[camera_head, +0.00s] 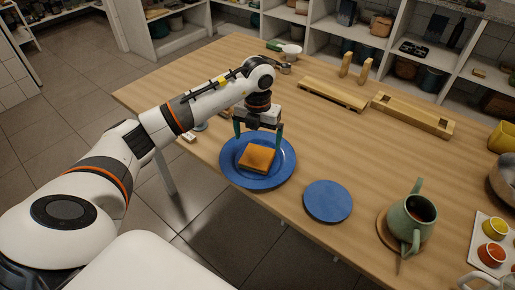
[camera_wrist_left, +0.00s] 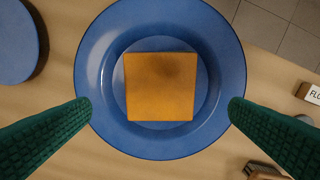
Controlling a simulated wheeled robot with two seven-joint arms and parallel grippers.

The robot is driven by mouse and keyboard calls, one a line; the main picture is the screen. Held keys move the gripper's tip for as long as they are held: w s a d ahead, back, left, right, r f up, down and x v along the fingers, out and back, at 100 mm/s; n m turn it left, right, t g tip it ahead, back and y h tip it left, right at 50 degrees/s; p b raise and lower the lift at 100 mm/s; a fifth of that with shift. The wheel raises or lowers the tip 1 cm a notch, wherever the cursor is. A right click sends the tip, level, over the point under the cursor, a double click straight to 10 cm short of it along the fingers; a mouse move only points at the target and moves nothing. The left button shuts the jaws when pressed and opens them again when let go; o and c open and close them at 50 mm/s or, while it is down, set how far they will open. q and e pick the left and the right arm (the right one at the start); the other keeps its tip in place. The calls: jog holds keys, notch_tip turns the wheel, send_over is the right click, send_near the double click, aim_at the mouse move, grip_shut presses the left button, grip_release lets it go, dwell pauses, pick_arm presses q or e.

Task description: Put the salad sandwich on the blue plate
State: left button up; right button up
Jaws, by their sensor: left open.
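The salad sandwich (camera_head: 257,157) is a square with an orange-brown top. It lies flat inside the blue plate (camera_head: 231,170), near its middle. The left wrist view shows the sandwich (camera_wrist_left: 160,86) from above, within the rim of the plate (camera_wrist_left: 235,75). My left gripper (camera_head: 259,135) is above the plate with its green fingers spread wide, one to each side of the sandwich. In the left wrist view the fingers (camera_wrist_left: 160,106) are apart with nothing held between them. The underside of the sandwich is hidden. My right gripper is not in view.
A flat blue disc (camera_head: 328,201) lies right of the plate. A green mug (camera_head: 413,222) stands farther right, and a white tray with small cups (camera_head: 490,240) is at the right edge. Wooden racks (camera_head: 332,94) stand at the back. A small labelled block (camera_head: 189,138) is left of the plate.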

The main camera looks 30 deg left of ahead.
pick_arm(q)
notch_tip(320, 180, up, 5)
dwell(0.7)
